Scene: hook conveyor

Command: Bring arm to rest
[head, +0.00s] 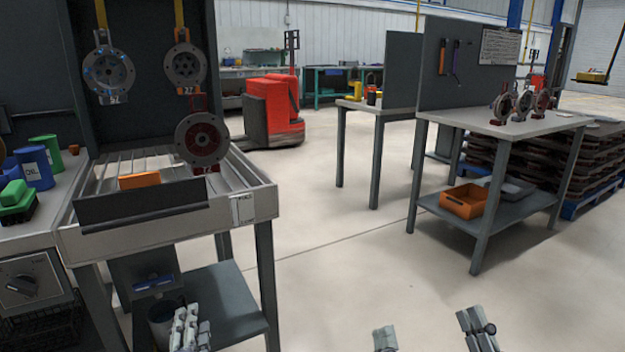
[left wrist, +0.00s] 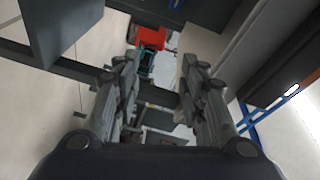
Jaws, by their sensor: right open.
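My left gripper (head: 190,326) shows at the bottom left of the head view, in front of the lower shelf of the workbench. In the left wrist view its two fingers (left wrist: 160,65) stand apart with nothing between them. My right gripper (head: 430,328) shows at the bottom of the head view, right of the middle, over bare floor. Its two fingertips are wide apart and it is empty. The arms behind both grippers are out of the head view.
The grey workbench (head: 165,228) stands at left, with an orange block (head: 139,180) on it. Round flanges (head: 107,72) hang on yellow hooks above it. A second table (head: 497,122) with several flanges stands at right. A red pallet truck (head: 272,108) is behind. Floor between is clear.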

